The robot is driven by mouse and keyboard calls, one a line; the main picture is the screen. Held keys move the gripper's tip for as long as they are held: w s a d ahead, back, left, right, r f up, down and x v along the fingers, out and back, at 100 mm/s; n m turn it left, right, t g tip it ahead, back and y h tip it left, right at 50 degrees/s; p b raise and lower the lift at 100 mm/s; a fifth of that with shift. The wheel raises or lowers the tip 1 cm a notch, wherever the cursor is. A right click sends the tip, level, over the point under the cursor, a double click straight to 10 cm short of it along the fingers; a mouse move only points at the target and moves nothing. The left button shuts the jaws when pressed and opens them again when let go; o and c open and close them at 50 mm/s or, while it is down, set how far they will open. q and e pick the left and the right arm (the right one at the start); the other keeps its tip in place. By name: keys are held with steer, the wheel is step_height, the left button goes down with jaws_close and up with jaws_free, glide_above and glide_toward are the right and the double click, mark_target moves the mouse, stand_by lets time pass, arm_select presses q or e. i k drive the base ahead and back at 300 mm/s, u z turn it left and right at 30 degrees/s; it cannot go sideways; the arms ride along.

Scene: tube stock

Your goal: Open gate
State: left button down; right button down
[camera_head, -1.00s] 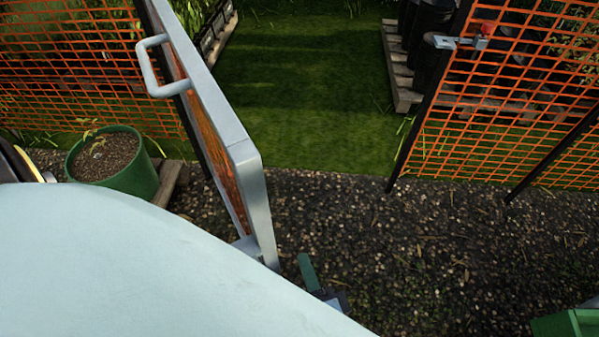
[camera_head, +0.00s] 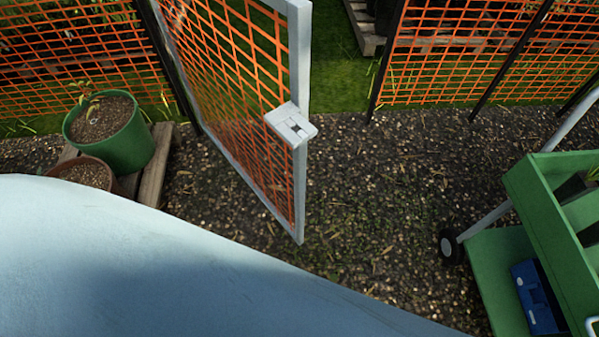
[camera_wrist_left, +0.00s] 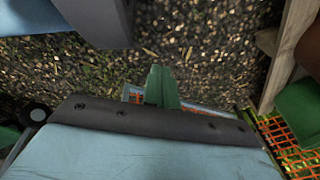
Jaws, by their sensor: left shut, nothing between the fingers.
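The gate (camera_head: 297,190) is a pale grey frame with orange mesh. In the head view it stands swung out from the dark post at its left, angled toward me over the gravel, leaving a gap in the fence. A pale latch box (camera_head: 291,124) sits on its free edge. My left gripper (camera_wrist_left: 161,86) shows in the left wrist view with its green fingers shut and empty, over gravel. Part of a grey frame and orange mesh shows behind the fingers; I cannot tell whether they touch it. My left gripper is outside the head view. My right gripper is not in view.
A green pot (camera_head: 126,146) and a brown pot (camera_head: 84,172) stand left of the gate by wooden boards. A green cart (camera_head: 490,270) with a blue item (camera_head: 537,298) stands at right. Orange mesh fence (camera_head: 455,55) runs right of the gap. Gravel between gate and cart is clear.

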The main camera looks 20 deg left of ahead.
mark_target(290, 121)
steer(key=k, duration=1.35)
steer(key=z, duration=0.3)
steer(key=i, duration=2.15)
steer(key=u, duration=2.35)
